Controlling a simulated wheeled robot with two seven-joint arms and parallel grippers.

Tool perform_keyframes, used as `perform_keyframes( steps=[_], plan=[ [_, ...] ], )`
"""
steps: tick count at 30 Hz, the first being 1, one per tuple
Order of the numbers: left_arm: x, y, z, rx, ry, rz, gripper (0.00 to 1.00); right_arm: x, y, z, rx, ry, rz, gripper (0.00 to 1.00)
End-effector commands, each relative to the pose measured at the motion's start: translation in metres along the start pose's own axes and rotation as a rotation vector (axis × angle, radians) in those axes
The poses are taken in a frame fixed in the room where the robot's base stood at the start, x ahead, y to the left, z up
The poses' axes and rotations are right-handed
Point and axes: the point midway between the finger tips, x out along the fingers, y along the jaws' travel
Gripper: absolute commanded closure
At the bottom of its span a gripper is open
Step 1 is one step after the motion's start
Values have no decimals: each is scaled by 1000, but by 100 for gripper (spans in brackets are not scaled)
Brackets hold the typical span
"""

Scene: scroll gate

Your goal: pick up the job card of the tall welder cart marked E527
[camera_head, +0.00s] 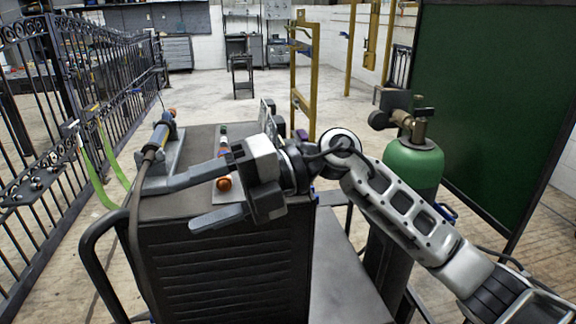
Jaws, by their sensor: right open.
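A dark welder cart (225,265) with a louvred front stands close in front of me. No E527 marking is legible on it. A small upright plate (267,112) stands at the back of its top, partly behind my right gripper; I cannot tell whether it is the job card. My right gripper (168,206) is open over the cart's top, its fingers pointing left. I see nothing held between the fingers. The gripper and wrist hide part of the top. My left gripper is not in view.
A welding torch (158,138) with its cable rests at the top's left edge. A green gas cylinder (413,168) stands on the right, behind my right arm. A black gate (70,110) runs along the left, and a green screen (490,110) stands at right. Floor beyond is open.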

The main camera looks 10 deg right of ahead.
Motion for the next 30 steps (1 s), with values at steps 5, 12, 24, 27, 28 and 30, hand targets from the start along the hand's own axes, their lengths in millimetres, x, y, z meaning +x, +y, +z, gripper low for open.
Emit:
perform_keyframes(
  steps=[5, 12, 24, 27, 28, 30],
  plan=[
    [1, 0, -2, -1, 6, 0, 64, -72, 4, 42, -135, -43, -636, 40],
    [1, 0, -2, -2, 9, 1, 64, -182, 45, 69, -77, -277, -1146, 40],
    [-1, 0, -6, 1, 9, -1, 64, -197, 14, 83, -34, -348, -1253, 40],
    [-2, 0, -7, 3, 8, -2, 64, -191, -5, 89, -36, -348, -1251, 40],
    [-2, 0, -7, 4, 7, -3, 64, -189, -11, 91, -37, -348, -1250, 40],
    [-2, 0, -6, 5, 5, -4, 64, -186, -21, 94, -39, -349, -1250, 40]
  ],
)
